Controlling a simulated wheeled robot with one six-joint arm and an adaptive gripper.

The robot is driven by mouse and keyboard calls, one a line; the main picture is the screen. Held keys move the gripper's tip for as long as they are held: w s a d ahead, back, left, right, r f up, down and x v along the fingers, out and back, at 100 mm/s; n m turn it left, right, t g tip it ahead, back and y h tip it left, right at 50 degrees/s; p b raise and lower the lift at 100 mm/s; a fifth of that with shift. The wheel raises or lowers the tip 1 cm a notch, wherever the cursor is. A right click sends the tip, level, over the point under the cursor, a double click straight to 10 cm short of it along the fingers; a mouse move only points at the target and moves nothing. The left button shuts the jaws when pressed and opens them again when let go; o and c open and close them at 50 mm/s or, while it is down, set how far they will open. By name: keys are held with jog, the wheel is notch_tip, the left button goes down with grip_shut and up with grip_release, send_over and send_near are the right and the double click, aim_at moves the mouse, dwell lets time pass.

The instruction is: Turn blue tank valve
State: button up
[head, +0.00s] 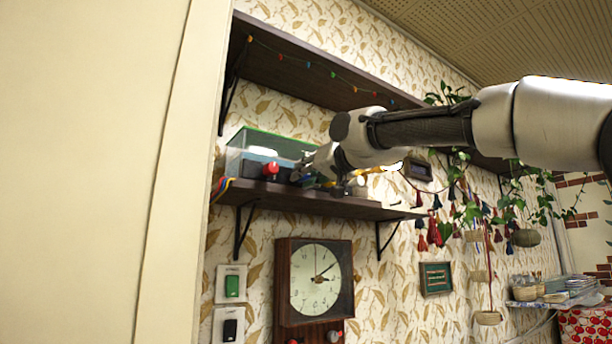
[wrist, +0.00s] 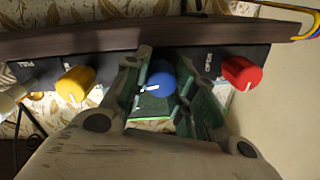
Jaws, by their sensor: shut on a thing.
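The red knob also shows there (head: 270,169).
The clear tank (head: 262,152) with a green rim stands on the lower wooden shelf (head: 320,204). A clock (head: 314,280) and switches (head: 231,284) are on the wall below. An upper shelf (head: 300,72) runs overhead. Hanging plants and tassels (head: 434,230) are at right.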

jog(key=n, duration=0.7)
jog(key=shift+n+h, duration=0.3)
jog(key=shift+n, duration=0.1)
jog(key=n, duration=0.4)
jog(key=shift+a+n+h, duration=0.1)
jog(key=shift+n+h, duration=0.2)
jog(key=shift+n, duration=1.6)
jog(key=shift+f, duration=0.1)
jog(key=o, duration=1)
jog(key=shift+o, duration=0.2)
jog(key=v, duration=1.2)
